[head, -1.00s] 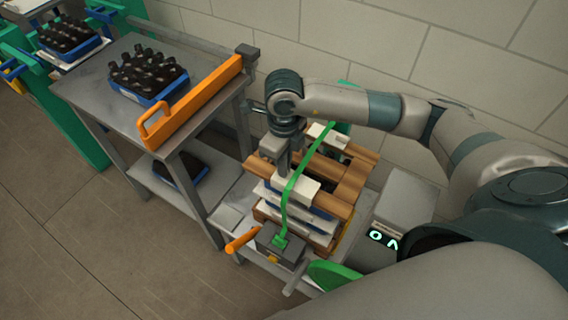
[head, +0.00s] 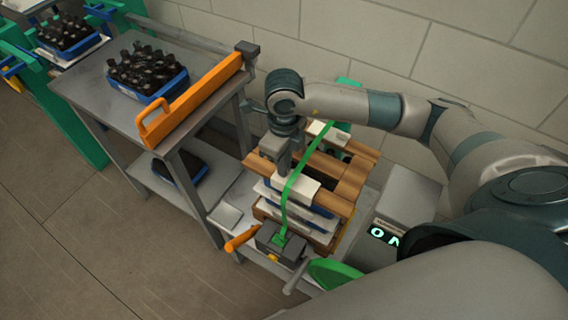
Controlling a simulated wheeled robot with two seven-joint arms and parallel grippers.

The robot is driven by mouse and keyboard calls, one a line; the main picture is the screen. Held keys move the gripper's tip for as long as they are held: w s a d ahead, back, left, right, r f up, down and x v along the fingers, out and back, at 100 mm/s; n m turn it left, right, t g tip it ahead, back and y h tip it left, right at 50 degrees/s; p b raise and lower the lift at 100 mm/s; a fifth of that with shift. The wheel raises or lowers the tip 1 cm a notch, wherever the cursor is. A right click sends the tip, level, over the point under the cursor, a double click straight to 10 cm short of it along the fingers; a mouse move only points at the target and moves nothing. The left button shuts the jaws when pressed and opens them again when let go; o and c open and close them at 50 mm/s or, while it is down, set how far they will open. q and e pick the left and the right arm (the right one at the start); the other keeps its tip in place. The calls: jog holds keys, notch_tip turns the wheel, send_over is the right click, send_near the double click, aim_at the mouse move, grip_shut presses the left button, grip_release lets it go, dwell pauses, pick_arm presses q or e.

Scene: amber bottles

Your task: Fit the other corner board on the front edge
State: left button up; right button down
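A stack of shallow trays under a wooden top frame (head: 351,180) stands in the middle of the head view. A green strap (head: 304,164) runs over it from back to front. One white corner board (head: 326,131) lies at the back edge under the strap. The other white corner board (head: 303,188) is at the front edge, with the strap crossing it. My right gripper (head: 284,172) points down at the left end of the front board, touching or very close to it. Its fingertips are too small and partly hidden to tell whether they grip it. My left gripper is not in view.
A strap tensioner (head: 278,243) with an orange handle (head: 242,240) sits before the stack. A grey box with a lit display (head: 384,235) stands to the right. On the left, a steel table (head: 93,88) holds a blue crate of bottles (head: 150,93) and an orange rail (head: 192,104).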

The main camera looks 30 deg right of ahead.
jog(key=shift+f+b, duration=0.4)
jog(key=shift+f, duration=0.05)
jog(key=c, duration=1.9)
grip_release()
jog(key=shift+r, duration=0.2)
jog(key=shift+r+p, duration=1.7)
jog(key=shift+r, duration=1.65)
